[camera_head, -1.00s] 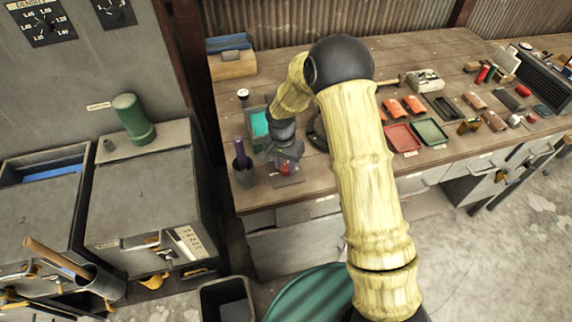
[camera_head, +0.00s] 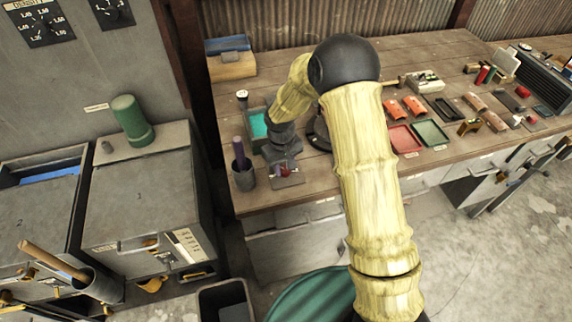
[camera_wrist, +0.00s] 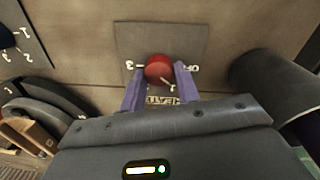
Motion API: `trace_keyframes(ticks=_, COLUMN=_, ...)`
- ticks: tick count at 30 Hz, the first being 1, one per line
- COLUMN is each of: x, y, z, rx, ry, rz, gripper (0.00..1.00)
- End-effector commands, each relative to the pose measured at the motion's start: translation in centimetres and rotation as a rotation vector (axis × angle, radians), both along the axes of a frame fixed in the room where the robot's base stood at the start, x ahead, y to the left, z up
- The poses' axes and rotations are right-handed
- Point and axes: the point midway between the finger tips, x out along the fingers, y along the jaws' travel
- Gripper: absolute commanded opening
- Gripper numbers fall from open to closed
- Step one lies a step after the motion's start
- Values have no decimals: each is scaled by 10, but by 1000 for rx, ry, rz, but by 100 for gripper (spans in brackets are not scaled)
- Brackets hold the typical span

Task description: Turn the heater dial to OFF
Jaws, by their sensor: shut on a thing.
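The heater dial is a round red knob (camera_wrist: 158,69) on a grey plate (camera_wrist: 135,40) in the wrist view. The plate carries a "3" at the knob's left, partly covered "OF" lettering at its right and "HEAT" lettering below. A pale pointer mark shows on the knob's lower right side. My gripper (camera_wrist: 160,76) is shut on the knob, one purple finger on each side. In the head view the knob (camera_head: 285,170) shows small and red at the table's front left, under my gripper (camera_head: 284,168).
A dark cup (camera_head: 243,178) with a purple handle stands just left of the plate. A teal-filled tray (camera_head: 257,125) lies behind. Red (camera_head: 403,139) and green (camera_head: 431,133) trays lie to the right. A second dial plate (camera_wrist: 22,42) shows at the wrist view's left edge.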

Motion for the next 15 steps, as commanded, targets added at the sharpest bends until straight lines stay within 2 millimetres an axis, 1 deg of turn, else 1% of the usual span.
trace_keyframes(ticks=1, x=3, y=-2, z=2, rx=0, ry=-7, rz=43, gripper=9)
trace_keyframes(ticks=15, x=1, y=-4, z=2, rx=1, ry=-4, rz=473, gripper=9)
